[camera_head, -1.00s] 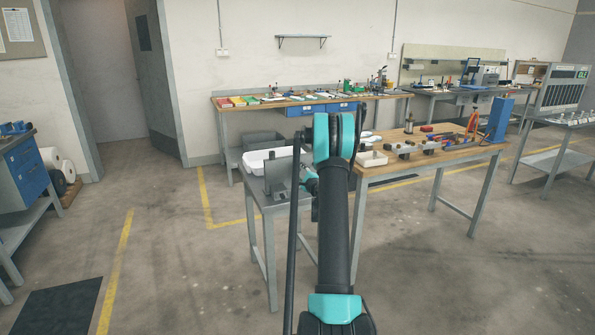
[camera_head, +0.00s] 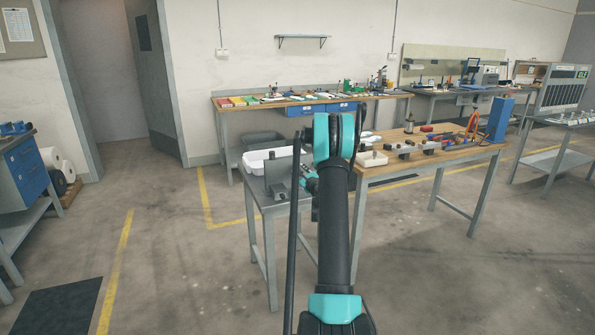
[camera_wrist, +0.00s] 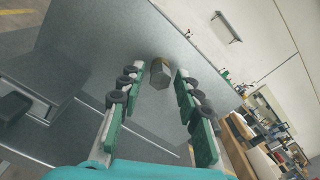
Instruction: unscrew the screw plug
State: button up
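The screw plug (camera_wrist: 160,76) shows in the wrist view as a grey hexagonal head with a brass-coloured rim behind it. It sits against a flat grey metal plate (camera_wrist: 110,40). My gripper (camera_wrist: 155,84) is open, with its green and black fingers on either side of the plug's line. The plug lies between and just beyond the fingertips, and no contact shows. The plug cannot be made out there.
The wooden workbench (camera_head: 400,170) to the right holds a small white box (camera_head: 373,159), several metal parts and a blue upright block (camera_head: 500,120). The floor in front of the tables is clear.

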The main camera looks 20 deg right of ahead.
grip_shut()
jog(key=n, duration=0.6)
jog(key=n, duration=1.8)
jog(key=shift+s, duration=0.1)
dwell(0.4)
